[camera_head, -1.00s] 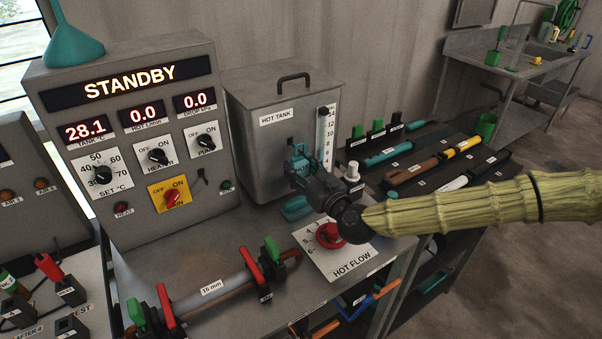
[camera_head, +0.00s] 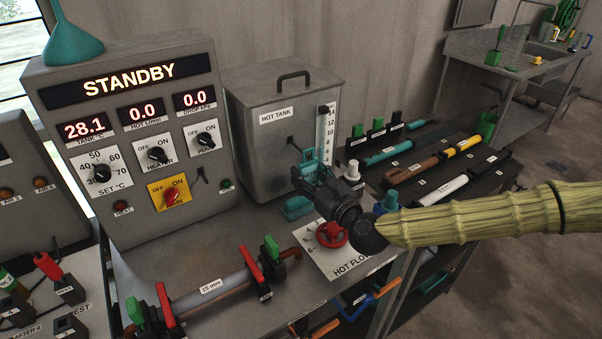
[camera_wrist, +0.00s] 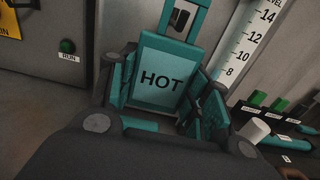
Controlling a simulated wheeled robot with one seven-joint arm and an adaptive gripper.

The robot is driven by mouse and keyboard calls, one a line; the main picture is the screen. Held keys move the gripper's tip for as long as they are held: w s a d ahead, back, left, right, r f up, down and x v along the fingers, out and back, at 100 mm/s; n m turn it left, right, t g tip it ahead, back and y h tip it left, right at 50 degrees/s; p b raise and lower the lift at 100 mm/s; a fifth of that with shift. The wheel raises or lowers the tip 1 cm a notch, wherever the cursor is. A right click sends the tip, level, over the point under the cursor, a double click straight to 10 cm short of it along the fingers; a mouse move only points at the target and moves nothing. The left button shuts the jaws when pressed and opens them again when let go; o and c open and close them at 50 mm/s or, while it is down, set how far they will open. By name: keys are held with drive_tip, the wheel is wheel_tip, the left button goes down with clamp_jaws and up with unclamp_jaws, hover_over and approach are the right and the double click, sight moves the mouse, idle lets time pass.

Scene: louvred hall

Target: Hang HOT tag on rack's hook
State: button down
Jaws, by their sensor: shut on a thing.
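The HOT tag (camera_wrist: 160,78) is a teal plate with dark lettering and a slotted loop at its top. My gripper (camera_head: 316,182) is shut on it and holds it upright in front of the tank. The wrist view shows teal finger pads of my gripper (camera_wrist: 166,100) on both sides of the tag. A small dark hook (camera_head: 291,140) sticks out from the tank front, just above and left of the tag in the head view. A dark shape shows through the tag's slot in the wrist view. I cannot tell whether the loop is around the hook.
The grey HOT TANK (camera_head: 262,165) has a level scale (camera_head: 326,140) on its right. The control panel (camera_head: 130,215) stands left of it. The red HOT FLOW knob (camera_head: 331,235) lies below my gripper. A white knob (camera_head: 352,170) stands close right. Tools lie on a dark rack (camera_head: 450,165).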

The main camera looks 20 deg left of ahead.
drive_tip(key=b+v, duration=0.1)
drive_tip(key=v, duration=0.7)
idle(0.5)
